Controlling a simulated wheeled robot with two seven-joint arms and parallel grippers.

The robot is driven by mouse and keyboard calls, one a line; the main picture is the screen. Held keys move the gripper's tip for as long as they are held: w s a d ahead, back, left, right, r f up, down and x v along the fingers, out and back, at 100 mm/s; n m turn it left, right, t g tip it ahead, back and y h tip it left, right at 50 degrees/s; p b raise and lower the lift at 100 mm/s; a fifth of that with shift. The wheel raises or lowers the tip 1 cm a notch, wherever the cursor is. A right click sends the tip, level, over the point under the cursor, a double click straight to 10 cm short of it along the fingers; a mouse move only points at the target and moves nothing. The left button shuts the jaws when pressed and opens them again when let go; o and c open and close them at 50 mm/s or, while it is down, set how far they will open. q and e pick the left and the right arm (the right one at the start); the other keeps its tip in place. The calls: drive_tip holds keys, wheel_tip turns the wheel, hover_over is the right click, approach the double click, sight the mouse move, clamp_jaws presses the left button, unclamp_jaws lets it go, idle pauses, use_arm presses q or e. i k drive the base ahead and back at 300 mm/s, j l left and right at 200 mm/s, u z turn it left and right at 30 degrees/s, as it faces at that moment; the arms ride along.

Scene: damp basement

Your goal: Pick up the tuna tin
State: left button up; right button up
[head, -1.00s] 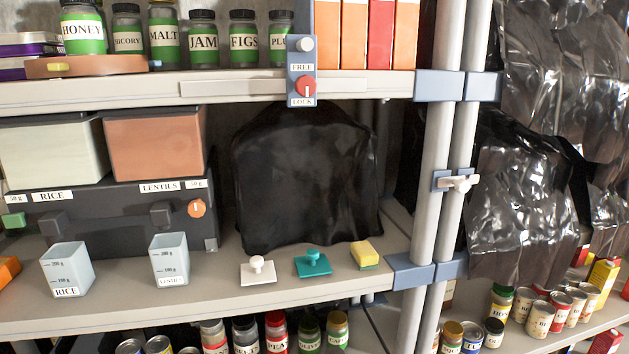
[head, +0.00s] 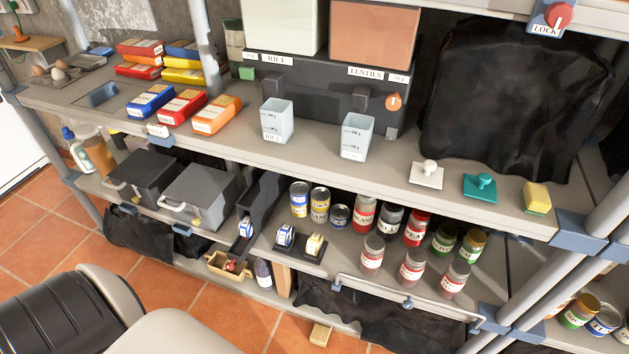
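Several tins stand on the lower shelf: a blue and white tin (head: 299,199), a yellow and blue tin (head: 320,205) and a short dark blue tin (head: 340,216). The short one is low like a tuna tin, but its label is too small to read, so I cannot tell for certain which is the tuna tin. More tins (head: 605,320) are partly in view at the bottom right. Neither of my grippers is in view.
Jars, one marked beans (head: 365,213), stand right of the tins, behind a metal rail (head: 405,304). A black chute (head: 257,205) stands to their left. The upper shelf (head: 310,160) overhangs them. Posts (head: 560,285) stand at right.

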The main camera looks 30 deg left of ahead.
sight(285, 235)
drive_tip(key=u, duration=1.3)
